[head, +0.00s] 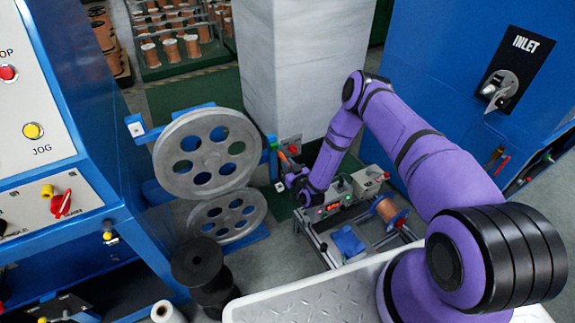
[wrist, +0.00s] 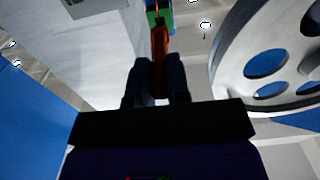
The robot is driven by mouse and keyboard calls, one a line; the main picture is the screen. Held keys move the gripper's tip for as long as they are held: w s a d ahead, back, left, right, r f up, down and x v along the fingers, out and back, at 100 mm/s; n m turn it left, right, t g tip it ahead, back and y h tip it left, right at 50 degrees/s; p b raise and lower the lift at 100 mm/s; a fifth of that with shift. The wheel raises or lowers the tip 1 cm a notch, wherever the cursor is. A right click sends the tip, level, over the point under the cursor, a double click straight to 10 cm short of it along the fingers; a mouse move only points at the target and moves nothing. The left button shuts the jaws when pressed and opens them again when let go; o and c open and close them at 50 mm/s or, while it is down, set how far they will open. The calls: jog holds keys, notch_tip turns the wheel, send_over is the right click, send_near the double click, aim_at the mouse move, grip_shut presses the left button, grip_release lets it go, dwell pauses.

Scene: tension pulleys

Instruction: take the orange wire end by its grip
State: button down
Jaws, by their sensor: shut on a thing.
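The orange wire end's grip (wrist: 160,42) stands upright between my gripper's two dark fingers in the wrist view. My gripper (wrist: 158,68) is shut on it, with its upper part showing beyond the fingertips. In the head view the orange grip (head: 284,158) is a small slanted piece just right of the large grey pulley. My gripper (head: 291,173) is at its lower end there.
Two grey pulleys, upper (head: 206,153) and lower (head: 228,214), stand left of my gripper. A blue post (head: 271,148) is close behind the grip, beside a white column (head: 300,70). A cart with a copper spool (head: 388,210) is below my arm. A black spool (head: 200,268) stands at front.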

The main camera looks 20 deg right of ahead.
jog(key=shift+s+d, duration=0.15)
jog(key=shift+s, duration=0.55)
dwell(0.5)
